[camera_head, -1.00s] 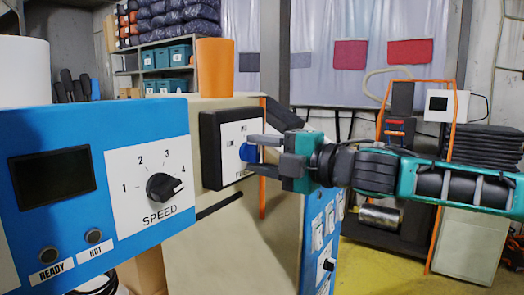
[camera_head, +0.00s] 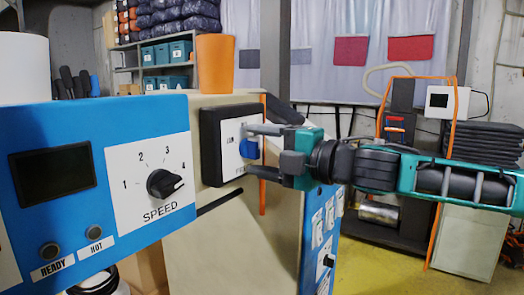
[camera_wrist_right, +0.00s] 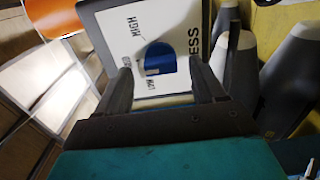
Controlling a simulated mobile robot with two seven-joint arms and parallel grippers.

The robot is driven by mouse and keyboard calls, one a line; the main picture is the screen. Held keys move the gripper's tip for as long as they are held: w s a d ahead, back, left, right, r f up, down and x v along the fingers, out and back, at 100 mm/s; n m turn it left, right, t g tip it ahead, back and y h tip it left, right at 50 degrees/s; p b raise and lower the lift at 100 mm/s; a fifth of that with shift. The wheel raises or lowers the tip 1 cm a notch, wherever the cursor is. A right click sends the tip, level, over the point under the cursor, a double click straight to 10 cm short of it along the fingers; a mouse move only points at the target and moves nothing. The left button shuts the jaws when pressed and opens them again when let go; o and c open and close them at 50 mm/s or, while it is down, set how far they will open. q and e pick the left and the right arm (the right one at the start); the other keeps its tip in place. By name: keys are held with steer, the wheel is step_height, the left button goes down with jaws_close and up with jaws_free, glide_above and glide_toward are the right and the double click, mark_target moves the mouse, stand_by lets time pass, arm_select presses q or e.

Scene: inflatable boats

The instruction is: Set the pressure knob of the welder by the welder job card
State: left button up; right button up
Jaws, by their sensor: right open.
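The blue pressure knob (camera_head: 249,149) sits on a white plate with a black frame (camera_head: 212,150) on the beige side of the welder. My right gripper (camera_head: 256,151) is open, with one finger above the knob and one below, apart from it. In the right wrist view the knob (camera_wrist_right: 160,58) lies between and just beyond the two fingertips. HIGH and LOW can be read there; a middle label is blurred. A pale mark shows at the knob's lower left edge, but its exact setting is unclear. I cannot make out the job card. My left gripper is out of view.
The blue panel (camera_head: 60,130) at the left carries a dark display and a black speed knob (camera_head: 165,184), close to the pressure plate. An orange cup (camera_head: 215,63) stands on top of the welder. A shelf with teal bins (camera_head: 168,52) is behind.

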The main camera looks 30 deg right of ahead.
steer(key=shift+s+d+f+b, duration=0.1)
steer(key=shift+s+b, duration=0.05)
steer(key=shift+b, duration=0.35)
steer(key=b+v, duration=0.2)
steer(key=b, duration=0.2)
steer(key=shift+s+f+b, duration=0.25)
steer(key=shift+b, duration=0.05)
steer(key=b+v, duration=0.3)
steer(key=v, duration=0.7)
steer(key=shift+r, duration=0.35)
